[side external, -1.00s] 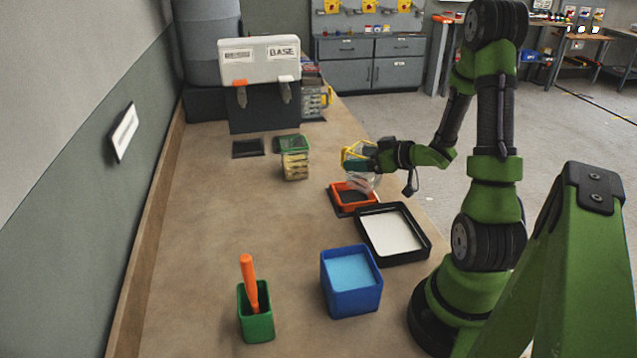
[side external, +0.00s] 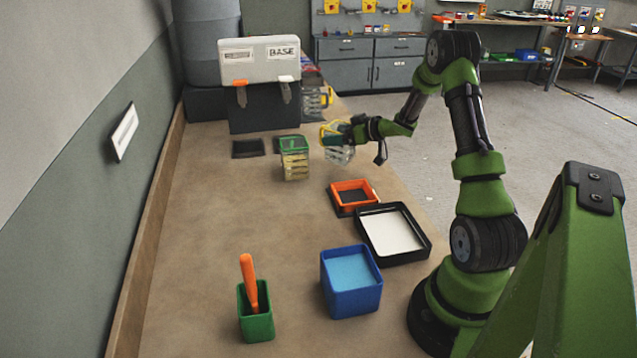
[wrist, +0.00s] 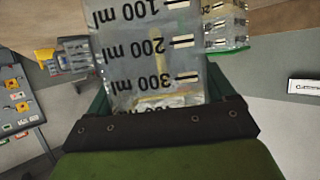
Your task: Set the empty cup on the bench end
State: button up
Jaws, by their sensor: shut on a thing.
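A clear cup (wrist: 150,60) with black millilitre marks fills the top of the wrist view, and my gripper (wrist: 152,102) is shut on it. In the side view my gripper (side external: 338,133) holds the cup (side external: 340,154) in the air to the right of another cup. That other cup (side external: 294,168) has yellowish contents, stands under a green top piece on the bench (side external: 215,240), and shows partly in the wrist view (wrist: 225,25). A yellow part shows at my gripper. I cannot see clearly into the held cup.
An orange tray (side external: 352,186) and a black tray with a white floor (side external: 427,247) lie nearer. A blue bin (side external: 352,299) and a green pot (side external: 257,327) with an orange handle stand at the front. A white and dark BASE container (side external: 260,60) stands behind. The bench's left middle is clear.

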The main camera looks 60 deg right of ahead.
jog(key=shift+w+d+f, duration=0.15)
jog(key=shift+w+f, duration=0.05)
jog(key=shift+f, duration=0.7)
jog(key=shift+w+d+f, duration=0.1)
jog(key=shift+w+f, duration=0.1)
jog(key=shift+f, duration=0.7)
jog(key=o, duration=1.1)
jog(key=shift+f, duration=0.15)
jog(key=shift+c, duration=0.2)
